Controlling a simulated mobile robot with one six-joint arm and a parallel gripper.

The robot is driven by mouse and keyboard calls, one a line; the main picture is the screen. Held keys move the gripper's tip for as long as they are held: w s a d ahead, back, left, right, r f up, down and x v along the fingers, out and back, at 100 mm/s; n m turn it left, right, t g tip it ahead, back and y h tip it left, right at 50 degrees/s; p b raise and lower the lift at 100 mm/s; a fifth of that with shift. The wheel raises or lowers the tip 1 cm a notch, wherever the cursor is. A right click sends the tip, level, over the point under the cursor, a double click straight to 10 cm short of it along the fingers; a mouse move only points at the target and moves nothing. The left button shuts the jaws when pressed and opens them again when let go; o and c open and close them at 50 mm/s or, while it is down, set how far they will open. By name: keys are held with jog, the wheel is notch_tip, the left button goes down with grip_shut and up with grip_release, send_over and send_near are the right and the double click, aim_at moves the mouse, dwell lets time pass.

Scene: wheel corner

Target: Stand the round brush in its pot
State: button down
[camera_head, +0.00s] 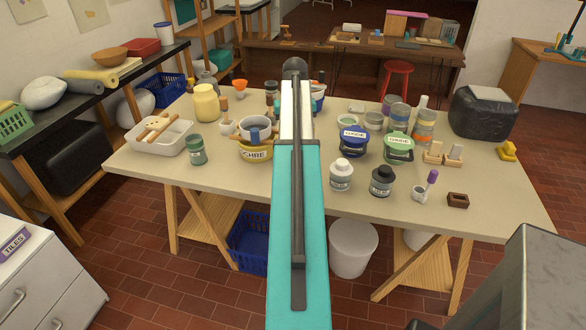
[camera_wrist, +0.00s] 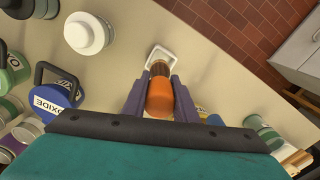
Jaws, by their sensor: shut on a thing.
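In the wrist view my gripper (camera_wrist: 160,82) is shut on the round brush (camera_wrist: 160,95), which shows an orange handle and a dark band. A small white square pot (camera_wrist: 153,51) lies just past the fingertips. The brush's far end overlaps the pot's near rim in this view; I cannot tell whether it is inside or above it. In the head view my teal arm covers the gripper, the brush and the pot.
The table (camera_head: 240,185) is crowded. A blue OXIDE pot (camera_head: 353,143) and a white-lidded jar (camera_head: 341,174) stand to the right of my arm. A yellow OCHRE pot (camera_head: 256,153) and a green jar (camera_head: 197,150) stand to its left. Bare tabletop shows along the front edge.

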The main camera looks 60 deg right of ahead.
jog(key=shift+f+p, duration=0.4)
jog(key=shift+f, duration=1.95)
jog(key=shift+f, duration=0.1)
jog(key=shift+f+p, duration=0.45)
jog(key=shift+f, duration=1.35)
jog(key=shift+f, duration=0.15)
jog(key=c, duration=1.4)
grip_release()
jog(key=shift+c, duration=0.2)
jog(key=shift+r+p, duration=3.8)
jog(key=shift+r, duration=2.4)
jog(key=shift+w, duration=0.1)
